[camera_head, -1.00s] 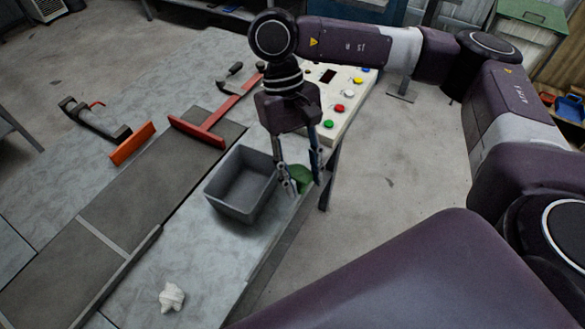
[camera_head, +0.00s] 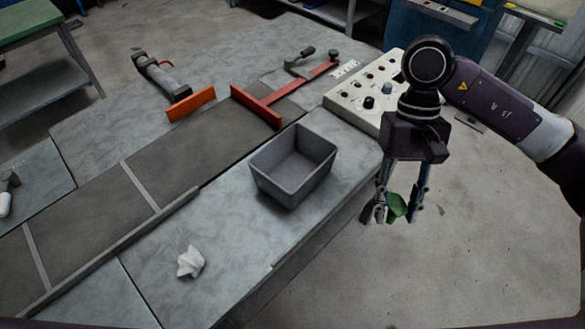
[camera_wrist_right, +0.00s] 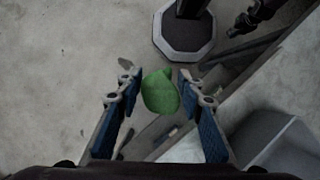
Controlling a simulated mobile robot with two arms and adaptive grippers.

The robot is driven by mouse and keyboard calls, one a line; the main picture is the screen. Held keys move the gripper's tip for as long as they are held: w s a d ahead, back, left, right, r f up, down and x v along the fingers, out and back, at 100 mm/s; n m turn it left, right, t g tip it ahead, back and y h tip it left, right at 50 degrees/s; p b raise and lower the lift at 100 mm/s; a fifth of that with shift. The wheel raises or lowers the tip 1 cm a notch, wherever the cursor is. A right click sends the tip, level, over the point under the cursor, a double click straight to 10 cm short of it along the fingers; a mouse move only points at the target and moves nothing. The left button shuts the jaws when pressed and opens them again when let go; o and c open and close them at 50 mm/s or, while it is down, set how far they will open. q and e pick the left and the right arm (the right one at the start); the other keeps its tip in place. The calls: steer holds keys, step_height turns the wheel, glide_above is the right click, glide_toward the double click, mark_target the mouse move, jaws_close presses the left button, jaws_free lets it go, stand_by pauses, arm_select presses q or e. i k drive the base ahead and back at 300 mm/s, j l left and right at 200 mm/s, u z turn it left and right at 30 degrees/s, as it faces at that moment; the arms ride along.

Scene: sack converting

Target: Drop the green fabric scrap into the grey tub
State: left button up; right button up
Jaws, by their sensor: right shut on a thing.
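The green fabric scrap (camera_head: 398,206) is a small crumpled piece between the fingertips of my right gripper (camera_head: 392,212). The right gripper is shut on it and points down. In the wrist view the scrap (camera_wrist_right: 160,91) shows between the two fingers (camera_wrist_right: 157,88). The grey tub (camera_head: 318,167) is an open rectangular box near the table's right edge; the part of its inside that I see is empty. In the head view the gripper is right of the tub, beyond the table edge, over the floor. A grey box wall (camera_wrist_right: 285,140) shows at lower right in the wrist view. My left gripper is not in view.
A crumpled white scrap (camera_head: 190,262) lies on the table (camera_head: 235,235) left of the tub. A red T-shaped bar (camera_head: 256,106) and an orange-ended tool (camera_head: 190,104) lie behind. A button panel (camera_head: 352,95) stands at the table's right end, close to my arm.

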mark_target(301, 179)
steer(key=k, duration=0.35)
steer(key=k+u, duration=0.15)
steer(key=u, duration=0.3)
steer(key=k+u, duration=0.15)
steer(key=u, duration=0.35)
steer(key=l+u, duration=0.1)
steer(key=l, duration=0.3)
steer(key=k+l+u, duration=0.15)
steer(key=l, duration=0.2)
steer(key=l+u, duration=0.1)
steer(key=l, duration=0.25)
steer(key=k+l+u, duration=0.15)
steer(key=l, duration=0.2)
steer(key=i+l, duration=0.3)
steer(key=i, duration=0.05)
